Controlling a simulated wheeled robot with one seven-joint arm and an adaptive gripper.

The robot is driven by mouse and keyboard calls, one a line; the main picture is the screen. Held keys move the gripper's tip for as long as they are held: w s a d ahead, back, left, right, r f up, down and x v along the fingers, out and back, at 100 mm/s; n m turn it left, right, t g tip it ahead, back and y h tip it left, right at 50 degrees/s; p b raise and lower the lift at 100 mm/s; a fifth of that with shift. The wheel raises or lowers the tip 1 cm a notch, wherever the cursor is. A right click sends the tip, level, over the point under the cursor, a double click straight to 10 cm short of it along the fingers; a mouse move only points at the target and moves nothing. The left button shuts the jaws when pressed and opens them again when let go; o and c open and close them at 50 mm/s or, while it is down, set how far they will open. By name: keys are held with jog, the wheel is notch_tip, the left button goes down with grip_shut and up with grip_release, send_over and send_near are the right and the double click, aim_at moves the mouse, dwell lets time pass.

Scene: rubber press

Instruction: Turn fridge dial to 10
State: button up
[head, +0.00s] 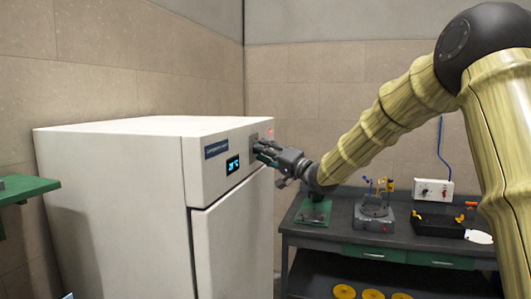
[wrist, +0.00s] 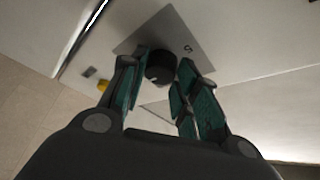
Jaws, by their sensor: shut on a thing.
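The white fridge (head: 115,200) stands at the left in the head view. Its top front panel carries a blue-lit display (head: 233,164) and a grey dial plate. My gripper (head: 262,153) reaches this plate from the right. In the wrist view the round black dial (wrist: 160,68) sits on the grey plate (wrist: 165,28) between my green-padded fingers (wrist: 162,88), which are shut on it. The number on the display is also hard to read.
A dark workbench (head: 335,232) with several tools stands right of the fridge. A white box with switches (head: 433,189) is at its back. A green shelf (head: 25,190) juts in at the far left.

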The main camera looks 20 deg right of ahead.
jog(key=shift+f+n+b, duration=0.2)
jog(key=shift+n+b, duration=0.1)
jog(key=shift+b, duration=0.3)
jog(key=n+g+y+b, duration=0.3)
jog(key=n+b, duration=0.3)
jog(key=n, duration=0.5)
jog(key=w+n+g+y+b, duration=0.1)
jog(key=n+g+y+b, duration=0.2)
jog(key=n+g+b, duration=0.3)
jog(key=d+n+g+y+b, duration=0.1)
jog(key=n+g+y+b, duration=0.3)
jog(key=n, duration=1.3)
jog(key=shift+w+b, duration=0.4)
jog(key=shift+b, duration=1.75)
jog(key=shift+d+g, duration=0.1)
jog(key=shift+g, duration=0.3)
jog(key=o, duration=1)
jog(key=shift+r, duration=0.1)
